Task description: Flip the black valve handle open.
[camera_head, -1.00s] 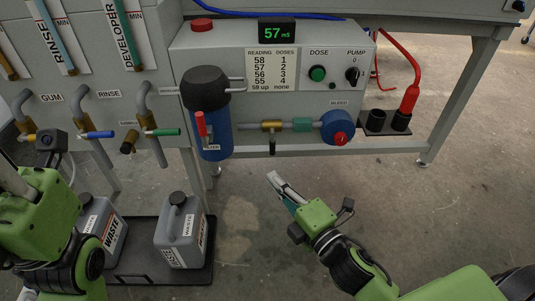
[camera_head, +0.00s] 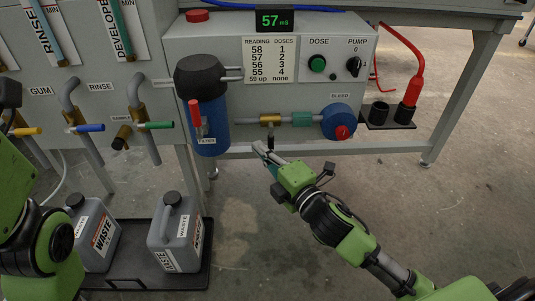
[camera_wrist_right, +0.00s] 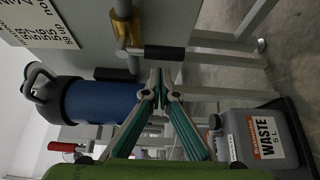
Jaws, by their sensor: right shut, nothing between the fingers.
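The black valve handle (camera_head: 271,142) hangs straight down from a brass valve (camera_head: 270,120) on the pipe between the blue filter and the blue bleed knob. In the right wrist view, the handle (camera_wrist_right: 168,52) lies sideways from the brass valve (camera_wrist_right: 124,30), just beyond my fingertips. My right gripper (camera_head: 260,149) is shut and empty, with its tips close to the handle's lower end on its left side. In the right wrist view, the gripper (camera_wrist_right: 160,84) points toward the handle; I cannot tell whether they touch. My left arm is at the left edge; its fingers are out of view.
The blue filter (camera_head: 210,128) with a red handle (camera_head: 194,115) stands left of the valve. The blue bleed knob (camera_head: 338,122) is to the right. Grey waste cans (camera_head: 177,232) stand on a black floor tray (camera_head: 140,282). The floor below the valve is clear.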

